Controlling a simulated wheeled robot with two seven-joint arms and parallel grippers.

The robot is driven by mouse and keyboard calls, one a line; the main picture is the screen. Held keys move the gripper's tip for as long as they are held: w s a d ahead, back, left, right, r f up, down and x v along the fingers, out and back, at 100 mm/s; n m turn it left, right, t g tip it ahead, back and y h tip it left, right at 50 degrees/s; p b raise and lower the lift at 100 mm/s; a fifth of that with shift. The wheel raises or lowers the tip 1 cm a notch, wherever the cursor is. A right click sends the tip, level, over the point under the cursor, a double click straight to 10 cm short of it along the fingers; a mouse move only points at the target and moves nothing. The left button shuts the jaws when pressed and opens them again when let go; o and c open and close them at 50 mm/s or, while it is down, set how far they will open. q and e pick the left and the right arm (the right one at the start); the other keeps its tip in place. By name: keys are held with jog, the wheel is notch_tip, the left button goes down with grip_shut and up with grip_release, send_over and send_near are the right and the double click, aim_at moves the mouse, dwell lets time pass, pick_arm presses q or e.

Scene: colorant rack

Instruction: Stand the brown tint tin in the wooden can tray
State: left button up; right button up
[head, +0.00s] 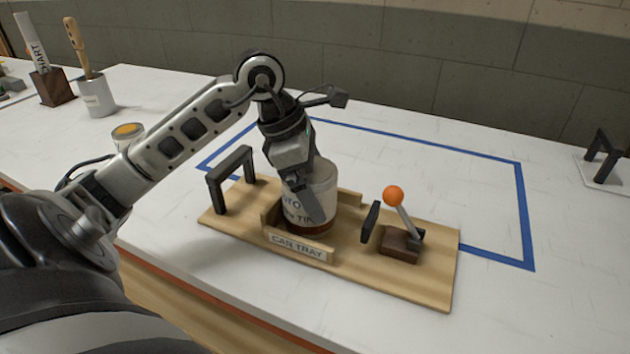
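The tin (322,188) has a pale label with partly covered lettering and a brown band at its base. It stands upright, or nearly so, inside the low walls of the wooden can tray (262,240), whose front label reads CAN TRAY. My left gripper (310,205) reaches down over the tin, with one dark finger across its front left side. The other finger is hidden, so I cannot tell whether it grips the tin. The tin's far side and the tray's floor are mostly hidden. My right gripper is out of view.
The tray's wooden board also carries a black handle (229,176) at left and a lever with an orange ball (393,196) at right. Blue tape (525,220) outlines a mostly clear table area. An open tin (127,134) and a brush pot (97,98) stand at left.

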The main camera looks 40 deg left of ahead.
pick_arm(q)
jog(key=shift+r, duration=0.25)
jog(key=shift+s+a+r, duration=0.1)
jog(key=shift+a+r, duration=0.05)
jog(key=shift+r, duration=0.2)
jog(key=v, duration=1.1)
jog(key=shift+s, duration=0.1)
